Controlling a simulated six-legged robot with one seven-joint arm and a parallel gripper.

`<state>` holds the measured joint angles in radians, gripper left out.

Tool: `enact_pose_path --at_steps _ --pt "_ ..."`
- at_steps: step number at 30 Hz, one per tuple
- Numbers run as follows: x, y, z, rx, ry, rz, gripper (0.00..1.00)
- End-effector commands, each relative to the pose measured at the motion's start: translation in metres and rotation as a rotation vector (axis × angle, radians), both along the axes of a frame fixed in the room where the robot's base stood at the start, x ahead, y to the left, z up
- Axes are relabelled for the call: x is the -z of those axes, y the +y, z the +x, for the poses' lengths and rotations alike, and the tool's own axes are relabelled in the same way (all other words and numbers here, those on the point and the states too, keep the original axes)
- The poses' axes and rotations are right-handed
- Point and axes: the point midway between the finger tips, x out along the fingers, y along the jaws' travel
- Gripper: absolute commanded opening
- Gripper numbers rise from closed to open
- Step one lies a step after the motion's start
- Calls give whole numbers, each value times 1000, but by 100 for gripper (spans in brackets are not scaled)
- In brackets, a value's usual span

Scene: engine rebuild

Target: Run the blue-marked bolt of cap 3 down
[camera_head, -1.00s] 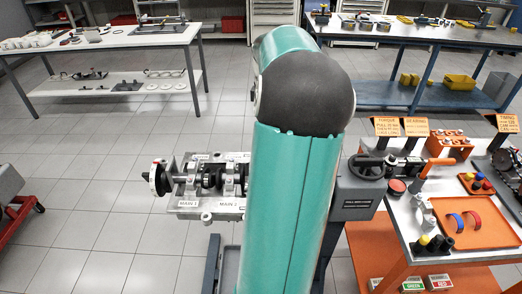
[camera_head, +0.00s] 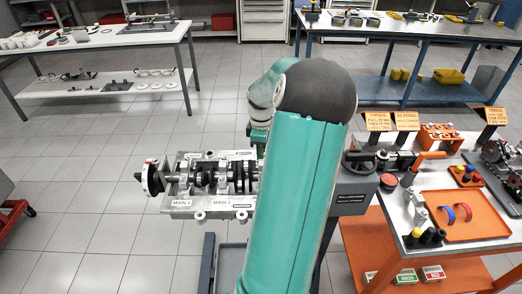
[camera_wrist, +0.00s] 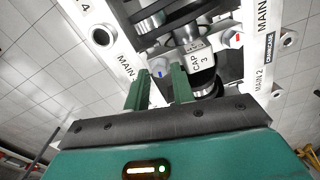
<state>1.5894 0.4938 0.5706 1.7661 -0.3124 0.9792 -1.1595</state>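The cap labelled CAP 3 (camera_wrist: 203,62) sits on the engine block in the wrist view. Its blue-marked bolt (camera_wrist: 160,68) is at its left, and a red-marked bolt (camera_wrist: 234,39) is at its right. My gripper (camera_wrist: 161,80) is open, with its two green fingers apart. The blue-marked bolt shows between and just beyond the fingertips; I cannot tell whether they touch it. In the head view, the engine block (camera_head: 187,211) with its crankshaft (camera_head: 203,178) is partly hidden behind my arm, which also hides cap 3 and the fingertips.
The block's white rails carry MAIN labels (camera_wrist: 263,75) and round bosses (camera_wrist: 102,36) near the gripper. Tables stand at back left (camera_head: 110,45) and back right (camera_head: 420,38).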

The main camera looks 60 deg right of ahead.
Motion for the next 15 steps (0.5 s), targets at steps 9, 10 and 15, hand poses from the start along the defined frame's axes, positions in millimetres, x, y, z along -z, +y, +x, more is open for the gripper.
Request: enact_pose_path --at_steps 9,10,15 --pt "2 0 0 0 0 0 17" --pt "2 0 0 0 0 0 11" --pt "2 0 0 0 0 0 0"
